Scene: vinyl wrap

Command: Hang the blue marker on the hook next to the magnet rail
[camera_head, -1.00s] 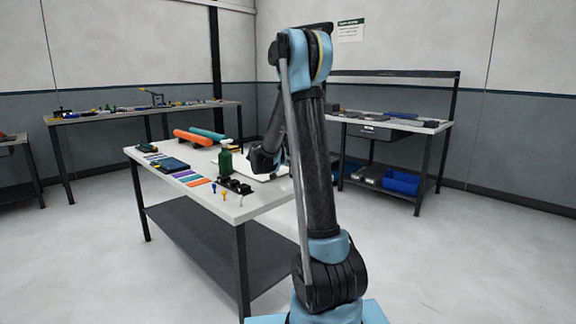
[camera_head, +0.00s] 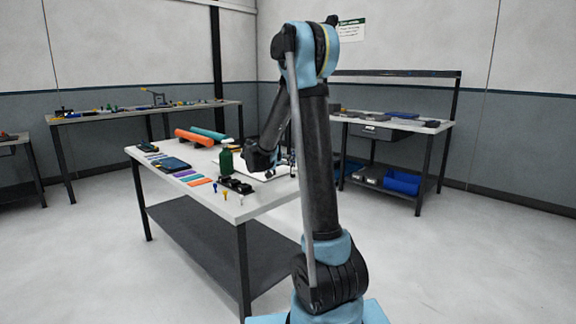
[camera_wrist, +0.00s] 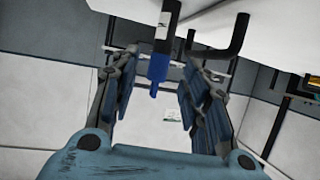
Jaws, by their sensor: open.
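The blue marker (camera_wrist: 159,72) has a dark barrel with a pale label and a blue end. In the wrist view it stands nearly upright in the picture, between the fingertips of my gripper (camera_wrist: 163,70). The fingers are spread, with visible gaps on both sides of the marker. A black hook (camera_wrist: 236,42) with a bent end is just right of the marker. Whether the marker touches or hangs on the hook cannot be told. In the head view, my wrist is over the near table's right side, and the marker cannot be made out. I cannot identify the magnet rail.
The near table (camera_head: 262,204) holds a green bottle (camera_head: 226,162), orange and teal rolls (camera_head: 195,137), coloured strips and small tools. Another bench stands at the back left. The floor between them is clear.

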